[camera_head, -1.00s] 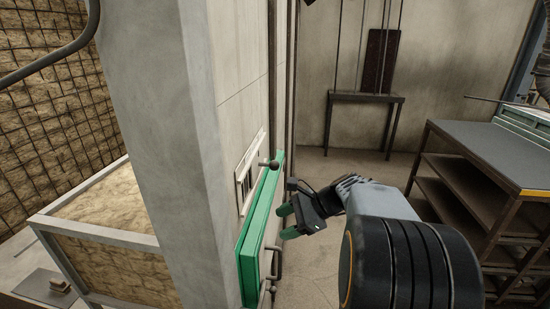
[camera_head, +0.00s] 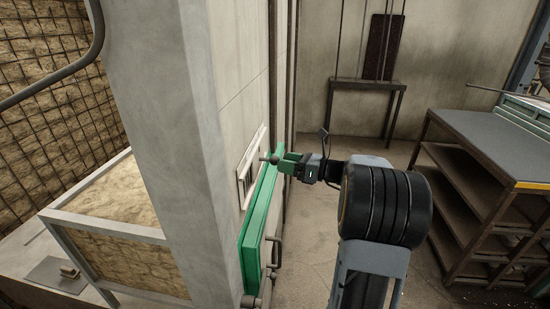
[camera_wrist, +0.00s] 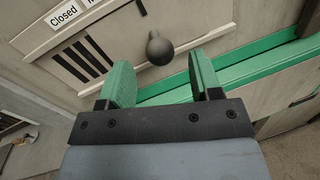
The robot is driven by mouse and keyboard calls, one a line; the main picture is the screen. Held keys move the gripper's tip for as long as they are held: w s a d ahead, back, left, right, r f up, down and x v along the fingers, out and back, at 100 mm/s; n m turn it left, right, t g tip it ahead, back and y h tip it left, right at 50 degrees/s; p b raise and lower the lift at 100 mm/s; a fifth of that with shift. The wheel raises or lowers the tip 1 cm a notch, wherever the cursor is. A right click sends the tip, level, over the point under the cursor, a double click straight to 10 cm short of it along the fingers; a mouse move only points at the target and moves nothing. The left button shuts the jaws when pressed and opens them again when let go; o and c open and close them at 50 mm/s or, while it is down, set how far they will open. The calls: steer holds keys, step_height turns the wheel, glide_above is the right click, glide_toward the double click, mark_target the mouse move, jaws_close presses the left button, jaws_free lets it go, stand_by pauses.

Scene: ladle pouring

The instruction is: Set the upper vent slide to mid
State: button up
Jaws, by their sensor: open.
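The upper vent slide is a pale plate (camera_head: 248,172) with dark slots, set in the concrete wall above a green-framed door (camera_head: 262,215). It also shows in the wrist view (camera_wrist: 58,47), where labels reading "Closed" and a partly cut-off "M" run along its top. A dark ball knob (camera_wrist: 160,48) stands out to the right of the slots; in the head view it shows (camera_head: 273,159) at my fingertips. My gripper (camera_head: 284,160) is open. In the wrist view its green fingers (camera_wrist: 160,72) lie to either side of the knob, which is a little beyond them. I cannot see contact.
A door handle (camera_head: 275,250) juts out lower down. A concrete pillar (camera_head: 165,130) stands left, and a metal workbench (camera_head: 485,140) stands right.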

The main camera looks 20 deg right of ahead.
mark_target(276, 160)
steer(key=shift+p+x, duration=0.35)
steer(key=shift+x, duration=1.7)
steer(key=shift+c, duration=0.2)
jaws_close()
steer(key=shift+s, duration=0.1)
